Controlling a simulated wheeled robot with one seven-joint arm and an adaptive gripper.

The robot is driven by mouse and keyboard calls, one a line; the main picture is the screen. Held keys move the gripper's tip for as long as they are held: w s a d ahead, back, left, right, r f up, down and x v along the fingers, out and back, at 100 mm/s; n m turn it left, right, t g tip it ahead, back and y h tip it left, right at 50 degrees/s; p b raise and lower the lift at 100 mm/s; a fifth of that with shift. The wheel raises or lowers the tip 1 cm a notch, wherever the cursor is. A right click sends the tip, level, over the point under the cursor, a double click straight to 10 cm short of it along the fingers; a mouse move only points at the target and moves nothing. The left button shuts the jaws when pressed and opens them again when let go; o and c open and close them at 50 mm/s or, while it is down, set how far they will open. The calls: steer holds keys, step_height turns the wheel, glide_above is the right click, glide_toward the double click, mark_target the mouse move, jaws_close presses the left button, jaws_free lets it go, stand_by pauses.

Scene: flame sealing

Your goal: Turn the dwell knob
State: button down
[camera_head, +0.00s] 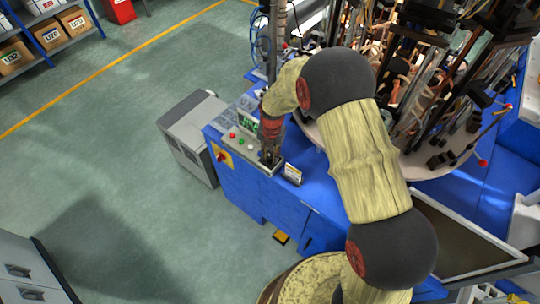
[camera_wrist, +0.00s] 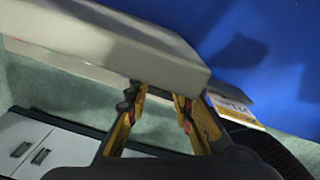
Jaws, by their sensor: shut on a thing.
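A grey control box (camera_head: 260,164) sits on the blue machine, with a red, a green and a white button in a row along its top. My gripper (camera_head: 268,159) points down at the right end of this box. In the wrist view my gripper (camera_wrist: 158,105) has its fingertips against the edge of the grey box (camera_wrist: 100,40). The fingers are apart by the width of a small thing and shut on it. The dwell knob itself is hidden by the fingers and the box edge, so I cannot see its angle.
A small label card (camera_head: 292,173) stands just right of my gripper. A red switch on a yellow plate (camera_head: 224,156) is on the machine's side. A round table crowded with glassware and rods (camera_head: 430,90) stands close on the right.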

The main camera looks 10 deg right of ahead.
mark_target(271, 157)
steer(key=shift+n, duration=0.4)
steer(key=c, duration=1.8)
jaws_free()
steer(key=shift+r, duration=0.1)
steer(key=r, duration=1.1)
steer(key=shift+d+r, duration=0.2)
steer(key=shift+r, duration=0.2)
